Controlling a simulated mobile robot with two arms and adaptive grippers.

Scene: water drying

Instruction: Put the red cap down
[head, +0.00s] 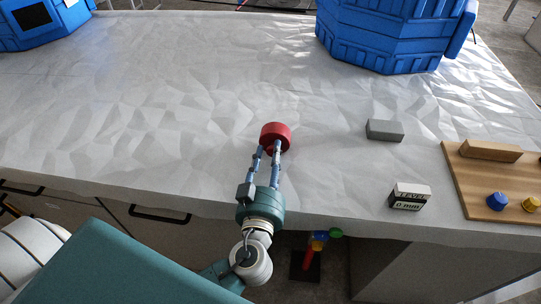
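The red cap (275,133) is a short round cylinder near the middle of the white table (130,110). My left gripper (268,150) comes in from the front edge. Its two fingers are on either side of the cap's near part and appear to touch it. I cannot tell whether the cap rests on the table or is held slightly above it. My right gripper is not in view.
A grey block (384,130) and a small white-and-black display box (409,196) stand to the right. A wooden board (465,185) at the right edge carries a wooden bar, a blue knob and a yellow knob. Blue containers (385,35) stand at the back. The table's left is clear.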

